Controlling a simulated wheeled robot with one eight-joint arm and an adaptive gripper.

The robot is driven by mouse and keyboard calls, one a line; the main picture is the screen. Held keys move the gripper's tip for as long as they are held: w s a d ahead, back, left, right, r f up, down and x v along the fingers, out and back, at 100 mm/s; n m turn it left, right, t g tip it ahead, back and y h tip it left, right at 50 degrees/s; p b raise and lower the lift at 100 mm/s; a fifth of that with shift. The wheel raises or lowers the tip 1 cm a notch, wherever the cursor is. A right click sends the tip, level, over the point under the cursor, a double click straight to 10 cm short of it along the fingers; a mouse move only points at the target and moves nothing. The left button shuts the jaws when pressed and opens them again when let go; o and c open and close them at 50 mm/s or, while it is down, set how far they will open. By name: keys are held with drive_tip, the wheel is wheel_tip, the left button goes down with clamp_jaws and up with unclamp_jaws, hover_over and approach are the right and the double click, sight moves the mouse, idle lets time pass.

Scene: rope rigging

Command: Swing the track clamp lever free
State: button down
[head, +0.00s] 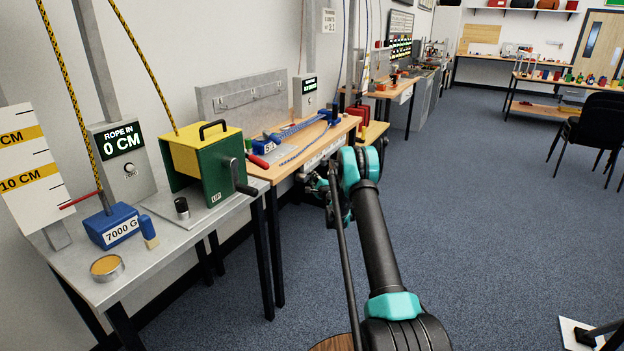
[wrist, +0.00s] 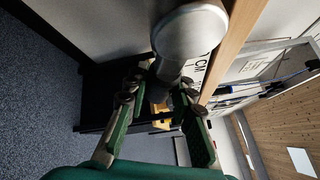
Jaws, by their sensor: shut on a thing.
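In the wrist view a grey lever (wrist: 176,62) with a round pale knob stands close to the camera, its dark stem running down between my fingers. It looks like the track clamp lever; its foot is hidden. My gripper (wrist: 157,97) is shut on the stem, with a green-backed finger on each side. In the head view my gripper (head: 338,194) is beside the front edge of the wooden bench (head: 284,165), low and partly hidden by my arm, and the lever cannot be made out there. A blue track (head: 300,127) lies on that bench.
A green and yellow winch (head: 205,160) with a black crank stands on the grey table (head: 180,243) at left, near a blue 7000 G weight (head: 112,226).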

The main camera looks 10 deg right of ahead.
drive_tip(key=shift+s+a+f+m+g, duration=0.15)
drive_tip(key=shift+s+f+m+g, duration=0.1)
drive_tip(key=shift+f+m+g, duration=0.3)
drive_tip(key=shift+s+a+f+m+g, duration=0.2)
drive_tip(key=shift+f+m+g, duration=0.25)
drive_tip(key=shift+m, duration=0.2)
drive_tip(key=s+a+f+m+g+y, duration=0.1)
drive_tip(key=s+a+f+m+g, duration=0.2)
drive_tip(key=s+m+g, duration=0.2)
drive_tip(key=shift+a+m+g+y, duration=0.25)
drive_tip(key=shift+m+g+y, duration=0.2)
drive_tip(key=shift+g, duration=0.55)
drive_tip(key=c, duration=1.3)
unclamp_jaws()
drive_tip(key=shift+o, duration=0.2)
drive_tip(key=shift+s, duration=0.1)
